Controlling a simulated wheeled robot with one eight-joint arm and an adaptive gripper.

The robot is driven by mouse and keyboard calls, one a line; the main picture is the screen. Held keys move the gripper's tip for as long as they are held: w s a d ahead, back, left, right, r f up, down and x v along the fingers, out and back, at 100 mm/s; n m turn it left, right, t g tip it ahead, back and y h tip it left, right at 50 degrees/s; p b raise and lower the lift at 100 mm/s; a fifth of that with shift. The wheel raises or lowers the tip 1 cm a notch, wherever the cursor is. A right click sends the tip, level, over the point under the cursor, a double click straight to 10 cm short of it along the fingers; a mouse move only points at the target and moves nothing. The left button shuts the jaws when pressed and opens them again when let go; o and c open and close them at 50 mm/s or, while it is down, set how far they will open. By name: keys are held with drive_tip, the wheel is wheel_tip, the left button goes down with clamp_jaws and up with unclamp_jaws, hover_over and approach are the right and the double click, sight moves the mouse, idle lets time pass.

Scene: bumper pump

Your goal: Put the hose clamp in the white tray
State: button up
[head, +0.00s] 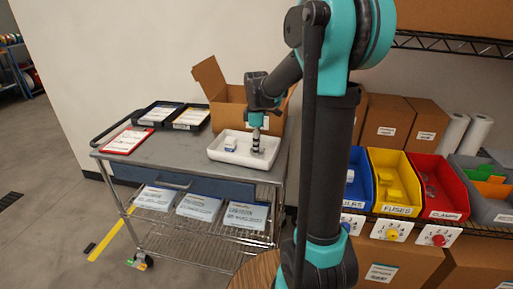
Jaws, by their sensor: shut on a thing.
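The white tray (218,153) lies on the grey top of the wheeled cart, near its right end. My gripper (256,149) points down over the right half of the tray, with its fingertips low inside the rim or just above it. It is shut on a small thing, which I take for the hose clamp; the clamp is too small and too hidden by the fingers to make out. I cannot tell whether it touches the tray floor.
An open cardboard box (229,116) stands right behind the tray. Two black trays (190,117) and a red clipboard (127,141) lie to the left on the cart (176,158). Blue, yellow and red bins, the red one (447,199) marked CLAMPS, stand on the right shelf.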

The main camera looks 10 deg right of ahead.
drive_tip(key=shift+f, duration=0.25)
drive_tip(key=shift+f, duration=0.1)
drive_tip(key=o, duration=1)
wheel_tip(320, 180, up, 12)
